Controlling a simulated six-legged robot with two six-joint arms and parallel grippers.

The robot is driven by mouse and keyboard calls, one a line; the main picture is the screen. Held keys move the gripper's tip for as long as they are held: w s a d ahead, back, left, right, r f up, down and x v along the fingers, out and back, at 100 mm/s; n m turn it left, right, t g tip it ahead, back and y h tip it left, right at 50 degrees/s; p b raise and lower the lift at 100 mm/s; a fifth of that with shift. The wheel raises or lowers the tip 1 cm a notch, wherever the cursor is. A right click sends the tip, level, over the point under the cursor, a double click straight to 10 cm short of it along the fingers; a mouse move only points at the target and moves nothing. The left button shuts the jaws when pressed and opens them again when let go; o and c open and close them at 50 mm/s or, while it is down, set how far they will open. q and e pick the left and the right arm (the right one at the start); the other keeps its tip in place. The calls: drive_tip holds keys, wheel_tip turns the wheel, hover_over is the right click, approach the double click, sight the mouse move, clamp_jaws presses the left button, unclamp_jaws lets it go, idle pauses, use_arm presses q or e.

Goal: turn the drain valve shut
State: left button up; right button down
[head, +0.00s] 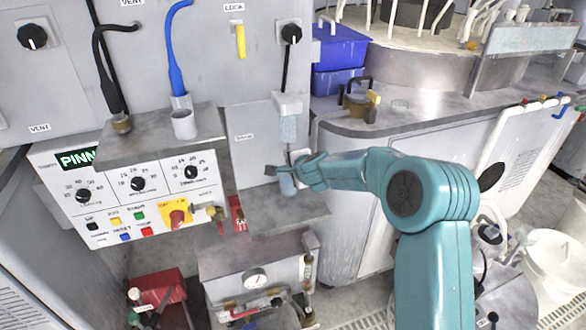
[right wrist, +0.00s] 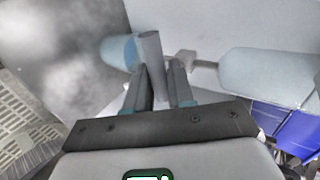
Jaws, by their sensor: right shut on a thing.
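My right gripper (head: 284,172) reaches in from the right to the fitting below a clear, bluish filter bowl (head: 289,130) on the cabinet front. In the right wrist view, the gripper (right wrist: 164,88) is shut on a grey bar-like handle (right wrist: 150,62), which appears to be the drain valve's. The handle stands between the two fingers. The bowl (right wrist: 268,76) lies to the right there, with a thin stem pointing at the handle. A pale blue cup (right wrist: 118,52) is just left of the handle. The fingers partly hide the valve body. My left gripper is not in view.
A grey shelf (head: 275,212) juts out under the cup. Blue bins (head: 339,50) stand at the back right.

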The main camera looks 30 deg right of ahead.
idle(0.3)
drive_tip(key=c, duration=1.1)
unclamp_jaws()
drive_tip(key=p+v, duration=0.2)
drive_tip(key=v, duration=1.4)
drive_tip(key=shift+s+d, duration=0.1)
drive_tip(key=shift+s, duration=0.1)
drive_tip(key=shift+r, duration=0.15)
